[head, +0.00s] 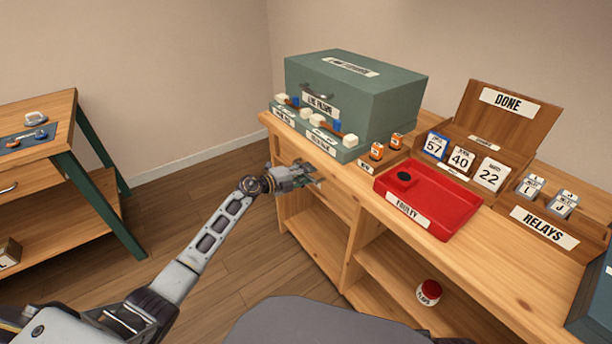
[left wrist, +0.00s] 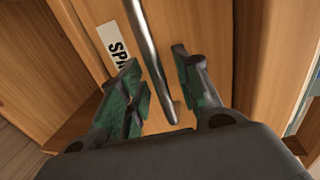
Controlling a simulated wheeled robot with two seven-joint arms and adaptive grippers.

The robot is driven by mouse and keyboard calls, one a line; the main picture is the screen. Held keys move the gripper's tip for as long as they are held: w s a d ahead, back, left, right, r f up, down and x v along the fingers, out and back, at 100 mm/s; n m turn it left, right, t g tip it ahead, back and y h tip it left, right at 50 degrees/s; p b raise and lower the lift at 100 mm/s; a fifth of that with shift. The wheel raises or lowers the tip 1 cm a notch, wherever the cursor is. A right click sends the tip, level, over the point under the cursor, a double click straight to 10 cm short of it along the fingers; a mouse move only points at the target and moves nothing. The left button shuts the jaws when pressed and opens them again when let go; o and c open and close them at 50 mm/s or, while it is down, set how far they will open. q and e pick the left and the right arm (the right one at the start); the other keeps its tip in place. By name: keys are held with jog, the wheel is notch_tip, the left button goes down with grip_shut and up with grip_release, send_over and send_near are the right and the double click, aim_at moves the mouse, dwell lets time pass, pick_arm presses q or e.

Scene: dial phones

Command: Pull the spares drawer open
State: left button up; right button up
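The spares drawer (left wrist: 205,22) has a plain wooden front, seen close up in the left wrist view. A white label (left wrist: 117,45), partly hidden by a finger, reads "SPA". A metal bar handle (left wrist: 148,40) runs down the front beside the label. My left gripper (left wrist: 155,62) is open, with one green-padded finger on each side of the handle. A gap shows between the bar and each finger. In the head view my left gripper (head: 308,178) is at the bench's front, just below the top edge, and hides much of the drawer. My right gripper is out of view.
On the bench stand a green case (head: 390,92), a red "FAULTY" tray (head: 450,232), a wooden "DONE" box (head: 500,125) and a "RELAYS" holder (head: 535,222). A red-capped jar (head: 429,292) is on the shelf below. A side table (head: 45,165) stands left, with open floor between.

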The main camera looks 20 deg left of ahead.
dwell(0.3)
pick_arm(q)
grip_shut()
jog(key=shift+s, duration=0.1)
